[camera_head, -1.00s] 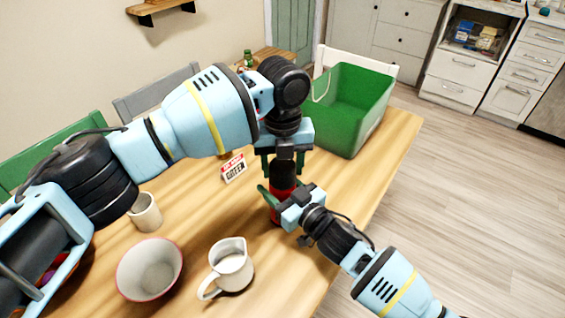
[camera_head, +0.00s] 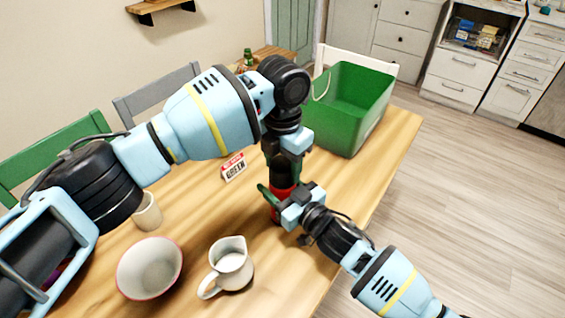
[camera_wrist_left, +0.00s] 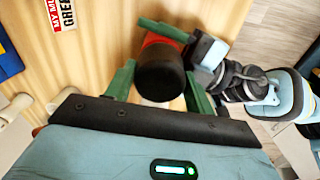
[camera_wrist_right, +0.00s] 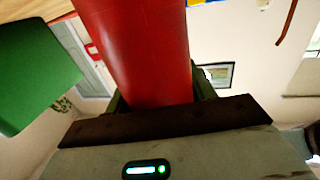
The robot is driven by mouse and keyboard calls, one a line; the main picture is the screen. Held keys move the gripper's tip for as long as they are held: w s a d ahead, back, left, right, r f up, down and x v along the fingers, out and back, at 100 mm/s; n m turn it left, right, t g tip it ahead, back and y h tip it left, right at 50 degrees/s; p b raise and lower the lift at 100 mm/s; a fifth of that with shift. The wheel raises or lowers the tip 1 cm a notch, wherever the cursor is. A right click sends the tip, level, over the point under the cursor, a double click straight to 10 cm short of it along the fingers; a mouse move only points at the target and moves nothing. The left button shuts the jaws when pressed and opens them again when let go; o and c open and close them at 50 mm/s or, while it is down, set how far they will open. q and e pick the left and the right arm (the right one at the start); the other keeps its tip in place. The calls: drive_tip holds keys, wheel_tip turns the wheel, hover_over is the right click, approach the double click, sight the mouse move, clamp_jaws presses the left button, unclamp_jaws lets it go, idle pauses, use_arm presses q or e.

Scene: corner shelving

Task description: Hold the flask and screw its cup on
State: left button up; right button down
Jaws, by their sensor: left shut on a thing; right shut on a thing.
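The red flask (camera_head: 279,207) stands upright on the wooden table. It also shows large in the right wrist view (camera_wrist_right: 135,45). My right gripper (camera_head: 279,203) comes in from the lower right and is shut around its red body. The black cup (camera_wrist_left: 161,76) is at the flask's top, seen from above in the left wrist view. My left gripper (camera_wrist_left: 160,90) points down from above, with its green fingers on both sides of the cup, shut on it. The fingers and wrist partly hide the cup in the head view, and I cannot see the thread.
A white jug (camera_head: 231,263), a bowl (camera_head: 150,268) and a mug (camera_head: 147,212) stand on the left and front of the table. A small sign (camera_head: 234,167) stands behind the flask. A green crate (camera_head: 345,110) is at the back right. The table right of the flask is clear.

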use_arm(q)
drive_tip(key=o, duration=1)
drive_tip(key=shift+c, duration=0.2)
drive_tip(key=shift+r, duration=0.1)
drive_tip(key=shift+r, duration=2.15)
drive_tip(key=shift+c, duration=0.4)
